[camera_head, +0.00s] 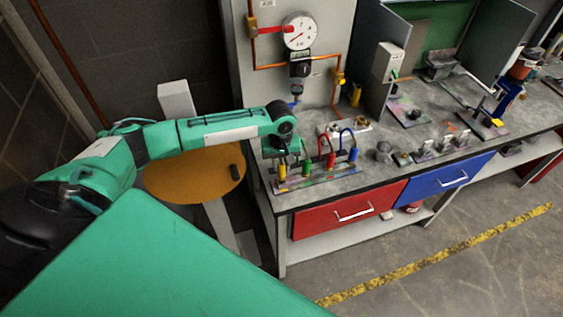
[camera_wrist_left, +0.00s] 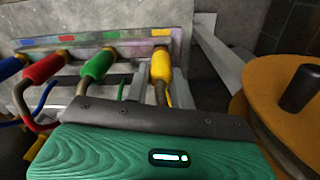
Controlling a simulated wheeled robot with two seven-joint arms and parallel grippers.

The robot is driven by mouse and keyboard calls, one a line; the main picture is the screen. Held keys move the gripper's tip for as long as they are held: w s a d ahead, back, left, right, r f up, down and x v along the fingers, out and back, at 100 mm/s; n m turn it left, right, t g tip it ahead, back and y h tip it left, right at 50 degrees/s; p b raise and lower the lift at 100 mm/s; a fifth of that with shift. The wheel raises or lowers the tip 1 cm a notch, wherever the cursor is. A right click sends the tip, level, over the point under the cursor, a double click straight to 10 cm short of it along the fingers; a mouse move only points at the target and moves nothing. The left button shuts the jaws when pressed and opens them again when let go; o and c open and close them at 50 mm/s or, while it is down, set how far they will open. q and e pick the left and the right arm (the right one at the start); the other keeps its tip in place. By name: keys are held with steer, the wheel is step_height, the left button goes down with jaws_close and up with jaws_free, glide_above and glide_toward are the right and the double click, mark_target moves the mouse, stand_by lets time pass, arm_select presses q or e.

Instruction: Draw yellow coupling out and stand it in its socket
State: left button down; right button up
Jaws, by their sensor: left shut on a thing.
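The yellow coupling (camera_head: 282,172) is at the left end of a row of coloured couplings at the bench's near left corner. In the left wrist view the yellow coupling (camera_wrist_left: 161,65) is upright on a bent metal tube, beside the grey rack (camera_wrist_left: 110,38) with coloured marks. My left gripper (camera_head: 284,160) is shut on the yellow coupling, with its grey fingers (camera_wrist_left: 160,88) on either side. Whether the coupling's end is seated in the rack is not clear. My right gripper is not in view.
Green (camera_head: 306,168), red (camera_head: 331,160) and blue (camera_head: 352,155) couplings stand close to the right. A dial gauge (camera_head: 299,31) hangs on the panel behind. Red drawer (camera_head: 345,208) below is shut.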

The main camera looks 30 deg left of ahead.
arm_select(q)
steer(key=shift+f, duration=0.55)
steer(key=c, duration=1.1)
jaws_free()
